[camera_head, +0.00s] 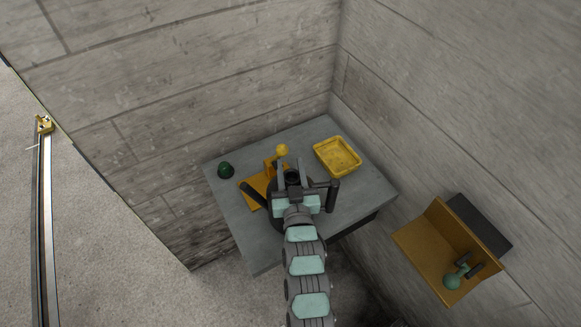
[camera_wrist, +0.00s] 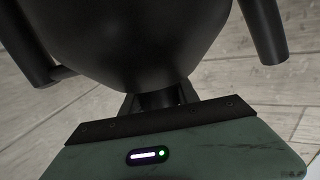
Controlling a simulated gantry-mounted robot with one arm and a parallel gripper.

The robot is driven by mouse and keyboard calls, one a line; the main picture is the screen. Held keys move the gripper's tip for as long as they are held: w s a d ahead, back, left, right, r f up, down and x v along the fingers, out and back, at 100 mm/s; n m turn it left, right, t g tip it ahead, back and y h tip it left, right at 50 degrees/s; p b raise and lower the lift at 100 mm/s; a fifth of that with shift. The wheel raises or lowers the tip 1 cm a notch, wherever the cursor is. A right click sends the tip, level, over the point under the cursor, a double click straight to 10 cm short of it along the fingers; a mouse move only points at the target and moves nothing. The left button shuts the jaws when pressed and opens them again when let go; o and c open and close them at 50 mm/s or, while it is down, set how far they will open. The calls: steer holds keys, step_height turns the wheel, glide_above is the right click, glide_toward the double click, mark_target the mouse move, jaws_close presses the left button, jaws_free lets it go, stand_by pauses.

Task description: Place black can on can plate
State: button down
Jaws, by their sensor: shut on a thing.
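The black can (camera_wrist: 140,40) fills the upper part of the wrist view, a dark rounded body with a stubby part sticking out on each side. In the head view the can (camera_head: 332,197) is partly hidden behind my gripper (camera_head: 293,178), which is shut on it over the grey table. An orange plate (camera_head: 252,193) with an upright piece lies on the table just left of the can and is partly covered by it. I cannot tell whether the can touches the plate or the table.
A yellow tray (camera_head: 337,156) stands at the table's back right, and a dark green round object (camera_head: 226,170) at its left. A yellow ball (camera_head: 282,150) shows near the plate. Concrete walls enclose the table (camera_head: 239,232); an orange wall bracket (camera_head: 420,252) juts out at right.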

steer(key=shift+f, duration=0.15)
steer(key=c, duration=0.9)
jaws_free()
